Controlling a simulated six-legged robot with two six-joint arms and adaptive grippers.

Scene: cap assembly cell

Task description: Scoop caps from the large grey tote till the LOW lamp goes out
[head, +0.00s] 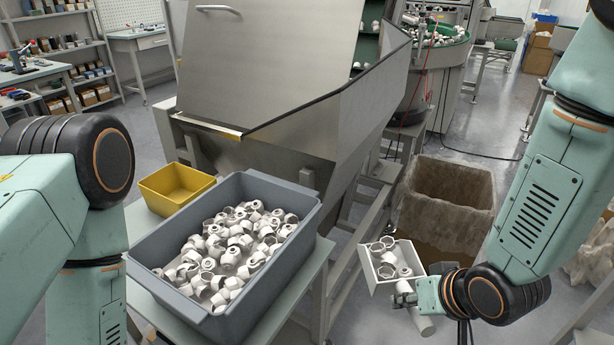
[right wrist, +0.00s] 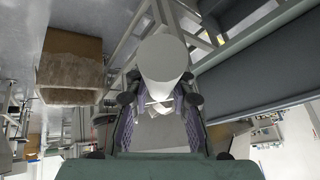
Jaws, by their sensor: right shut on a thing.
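The large grey tote (head: 281,272) stands on a stand at centre left in the head view, with many white caps (head: 240,245) spread inside. My right gripper (head: 406,294) is shut on the handle of a white scoop (head: 384,273). The scoop holds several caps (head: 388,254) and is in the air to the right of the tote, apart from it. The round end of the scoop handle (right wrist: 163,58) shows between the fingers in the right wrist view. My left arm comes in at the left; its gripper is out of view. I see no LOW lamp.
A steel hopper (head: 275,70) rises behind the tote, its sloped edge reaching toward the right. A small yellow bin (head: 175,192) sits behind the tote's left side. An open brown box (head: 450,190) stands beyond the scoop. A green-topped round feeder (head: 437,55) is farther back.

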